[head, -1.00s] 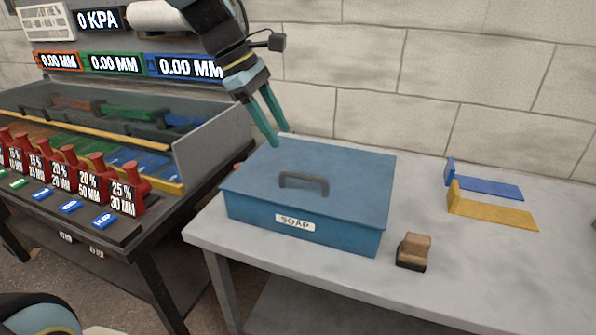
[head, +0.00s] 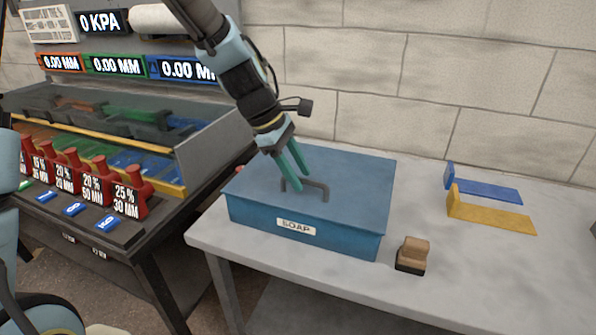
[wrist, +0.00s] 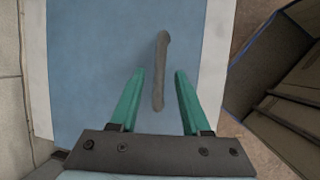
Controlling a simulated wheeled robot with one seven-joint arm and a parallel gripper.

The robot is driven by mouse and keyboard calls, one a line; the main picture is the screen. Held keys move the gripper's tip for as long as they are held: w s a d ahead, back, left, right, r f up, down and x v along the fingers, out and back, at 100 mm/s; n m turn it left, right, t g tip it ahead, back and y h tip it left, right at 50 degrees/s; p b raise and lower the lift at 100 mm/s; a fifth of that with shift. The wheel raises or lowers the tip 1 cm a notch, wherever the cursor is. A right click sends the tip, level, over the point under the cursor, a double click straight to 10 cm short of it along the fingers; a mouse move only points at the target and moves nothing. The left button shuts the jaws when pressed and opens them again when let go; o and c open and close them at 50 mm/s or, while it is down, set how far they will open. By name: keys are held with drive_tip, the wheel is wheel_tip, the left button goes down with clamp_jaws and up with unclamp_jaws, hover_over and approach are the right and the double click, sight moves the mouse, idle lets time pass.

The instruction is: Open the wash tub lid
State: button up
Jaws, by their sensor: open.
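The wash tub (head: 345,238) is a blue box labelled SOAP on the grey table. Its flat blue lid (head: 355,175) is shut. A dark grey bar handle (head: 322,187) stands on the lid. My gripper (head: 300,181) is open, its green fingers pointing down at the left end of the handle. In the wrist view, the handle (wrist: 161,75) runs lengthwise ahead of and between the two open fingers (wrist: 158,75). I cannot tell whether the fingers touch the handle or lid.
A wooden brush or block (head: 412,254) sits right of the tub. A blue bracket (head: 485,188) and a yellow bracket (head: 492,213) lie farther right on the grey table (head: 470,270). A bench with red weights (head: 128,193) stands left. A block wall (head: 420,90) is behind.

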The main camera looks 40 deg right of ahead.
clamp_jaws()
idle(1.3)
